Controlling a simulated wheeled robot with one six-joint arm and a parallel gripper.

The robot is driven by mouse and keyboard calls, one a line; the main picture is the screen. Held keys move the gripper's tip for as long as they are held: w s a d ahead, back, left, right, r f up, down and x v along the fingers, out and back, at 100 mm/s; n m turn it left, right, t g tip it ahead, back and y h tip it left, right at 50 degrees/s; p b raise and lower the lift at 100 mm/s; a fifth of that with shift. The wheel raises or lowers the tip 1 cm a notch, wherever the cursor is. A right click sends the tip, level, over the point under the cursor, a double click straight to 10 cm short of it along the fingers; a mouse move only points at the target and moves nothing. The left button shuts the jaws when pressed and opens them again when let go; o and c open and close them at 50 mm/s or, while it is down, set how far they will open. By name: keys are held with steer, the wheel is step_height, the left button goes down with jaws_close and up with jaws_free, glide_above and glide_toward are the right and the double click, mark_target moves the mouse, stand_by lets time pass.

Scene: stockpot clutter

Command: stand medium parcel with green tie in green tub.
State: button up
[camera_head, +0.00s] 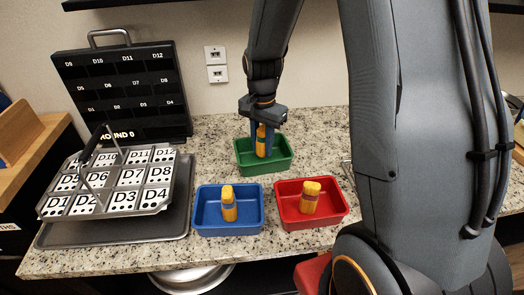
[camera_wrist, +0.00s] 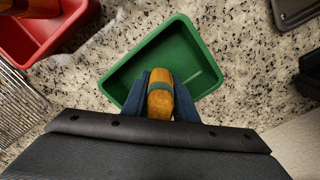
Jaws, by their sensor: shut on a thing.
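The parcel with the green tie (camera_wrist: 160,95) is yellow-orange with a green band around it. My gripper (camera_wrist: 160,103) is shut on it, one blue finger on each side. In the head view my gripper (camera_head: 262,138) points down and holds the parcel (camera_head: 261,146) upright over or inside the green tub (camera_head: 265,169). The green tub also shows in the wrist view (camera_wrist: 188,46), with its bare floor beyond the parcel. I cannot tell whether the parcel's lower end touches the tub floor.
A blue tub (camera_head: 228,224) and a red tub (camera_head: 312,221) stand in front, each with a yellow parcel standing inside. A dark tray (camera_head: 110,238) with a numbered rack (camera_head: 120,185) is at left. A black board (camera_head: 120,90) stands behind it. Speckled counter is clear right of the green tub.

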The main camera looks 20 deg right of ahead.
mark_target(263, 129)
steer(key=shift+f, duration=1.4)
steer(key=shift+f, duration=0.1)
steer(key=o, duration=1.1)
steer(key=shift+o, duration=0.2)
step_height(263, 129, up, 12)
steer(key=shift+f+b, duration=0.1)
steer(key=shift+b, duration=0.9)
steer(key=shift+s, duration=0.35)
steer(key=s+f+n, duration=0.1)
steer(key=s+n, duration=0.2)
steer(key=s, duration=0.1)
steer(key=s+f+n, duration=0.2)
steer(key=s+n, duration=0.2)
steer(key=s, duration=0.1)
steer(key=s+a+f+n+t, duration=0.1)
steer(key=s+f+n, duration=0.1)
steer(key=s, duration=0.3)
steer(key=shift+s+n, duration=0.1)
steer(key=shift+n, duration=0.6)
